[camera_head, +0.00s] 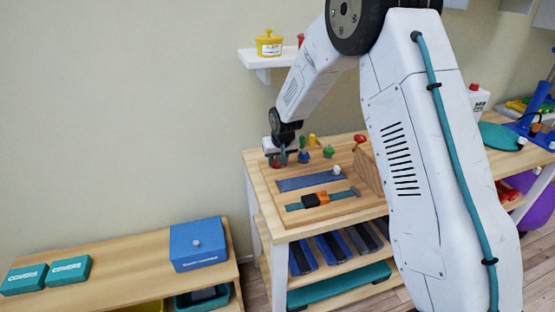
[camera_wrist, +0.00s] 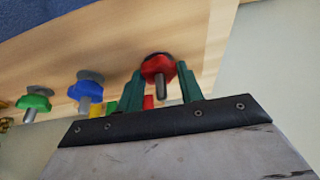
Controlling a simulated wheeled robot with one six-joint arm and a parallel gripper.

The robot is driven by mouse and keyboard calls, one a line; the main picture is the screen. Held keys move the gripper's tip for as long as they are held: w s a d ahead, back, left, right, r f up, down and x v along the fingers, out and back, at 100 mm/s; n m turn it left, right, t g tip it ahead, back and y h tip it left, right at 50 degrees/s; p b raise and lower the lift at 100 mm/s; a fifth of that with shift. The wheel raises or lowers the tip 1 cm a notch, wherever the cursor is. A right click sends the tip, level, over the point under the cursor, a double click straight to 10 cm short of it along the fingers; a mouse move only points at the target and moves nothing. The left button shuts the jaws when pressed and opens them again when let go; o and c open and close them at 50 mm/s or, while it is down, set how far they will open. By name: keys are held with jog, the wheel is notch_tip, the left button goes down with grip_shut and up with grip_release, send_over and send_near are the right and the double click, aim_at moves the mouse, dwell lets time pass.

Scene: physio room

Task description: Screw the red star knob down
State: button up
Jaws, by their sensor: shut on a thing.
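My gripper (camera_head: 280,157) is at the far left corner of the wooden board on the table. In the wrist view its two teal fingers (camera_wrist: 160,72) are shut on the red star knob (camera_wrist: 158,66), one on each side. A metal stud shows at the knob, pointing towards the camera. In the head view only a little red of the knob (camera_head: 275,163) shows under the fingers. I cannot tell how far the knob is from the board surface. A blue knob (camera_head: 303,157) and a green knob (camera_head: 328,152) stand to the right; they also show on metal stems in the wrist view.
Yellow (camera_head: 312,139) and red pieces stand behind the blue knob. An upright wooden panel (camera_head: 368,172) stands right. A wall shelf (camera_head: 270,56) with a yellow jar hangs above.

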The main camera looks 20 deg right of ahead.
jog(key=o, duration=1)
jog(key=v, duration=0.7)
jog(key=shift+s+r, duration=0.2)
jog(key=shift+r, duration=0.15)
